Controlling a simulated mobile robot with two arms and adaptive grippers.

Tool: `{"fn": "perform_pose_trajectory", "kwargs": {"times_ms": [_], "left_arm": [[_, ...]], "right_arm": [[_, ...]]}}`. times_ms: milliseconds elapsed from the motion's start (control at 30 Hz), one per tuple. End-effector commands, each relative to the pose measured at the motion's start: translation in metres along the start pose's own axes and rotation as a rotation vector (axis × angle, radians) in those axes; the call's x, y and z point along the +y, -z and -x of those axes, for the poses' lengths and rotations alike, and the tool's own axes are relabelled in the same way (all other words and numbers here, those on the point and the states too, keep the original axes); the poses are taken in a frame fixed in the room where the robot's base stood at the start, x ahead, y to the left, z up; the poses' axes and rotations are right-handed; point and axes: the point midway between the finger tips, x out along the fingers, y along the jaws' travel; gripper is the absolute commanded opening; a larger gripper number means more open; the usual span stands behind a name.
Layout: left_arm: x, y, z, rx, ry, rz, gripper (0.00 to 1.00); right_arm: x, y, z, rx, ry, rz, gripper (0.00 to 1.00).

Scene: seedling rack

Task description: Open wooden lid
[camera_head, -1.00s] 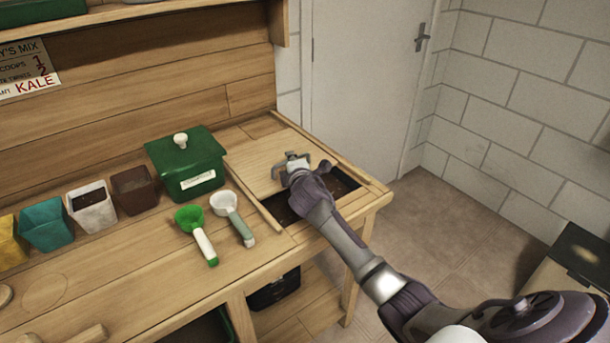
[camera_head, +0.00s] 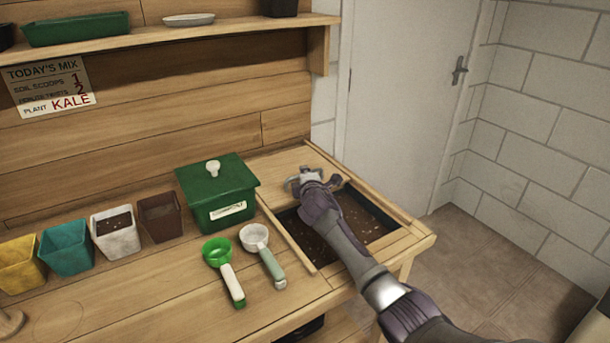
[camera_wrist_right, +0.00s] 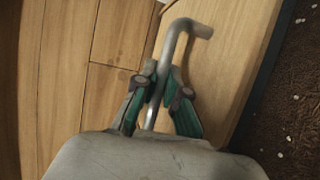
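The wooden lid (camera_head: 272,176) is a light wood panel at the back of the recess in the bench. Its front part is slid back, and a dark soil bin (camera_head: 376,225) lies open in front of it. My right gripper (camera_head: 307,179) is at the lid's handle, reaching over the bin. In the right wrist view, the bent metal handle (camera_wrist_right: 178,36) runs between the two green-padded fingers (camera_wrist_right: 161,85), which are closed around it. The lid's pale wood (camera_wrist_right: 228,45) shows beneath, with soil at the right. My left gripper is out of view.
A green lidded box (camera_head: 218,193) stands just left of the recess. A green scoop (camera_head: 218,253) and a white scoop (camera_head: 256,239) lie in front of it. Several small pots line the left. A shelf (camera_head: 180,35) runs above; a wooden rail (camera_head: 365,192) edges the recess.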

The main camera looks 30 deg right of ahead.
Motion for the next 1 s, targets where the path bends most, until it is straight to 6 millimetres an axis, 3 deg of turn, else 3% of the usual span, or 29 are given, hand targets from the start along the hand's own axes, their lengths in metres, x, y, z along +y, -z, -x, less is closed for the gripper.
{"fn": "perform_pose_trajectory", "kwargs": {"times_ms": [67,467,667,1000], "left_arm": [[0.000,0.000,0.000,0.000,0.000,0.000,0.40],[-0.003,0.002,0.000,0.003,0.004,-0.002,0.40],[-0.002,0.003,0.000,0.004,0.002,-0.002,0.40],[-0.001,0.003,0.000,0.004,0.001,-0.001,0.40]], "right_arm": [[-0.001,0.000,0.000,-0.001,0.001,0.000,0.23],[-0.001,0.000,0.006,0.000,-0.001,0.000,0.23],[-0.001,0.000,0.033,0.002,0.000,0.001,0.23],[-0.001,0.000,0.098,0.001,0.000,0.000,0.23]]}}
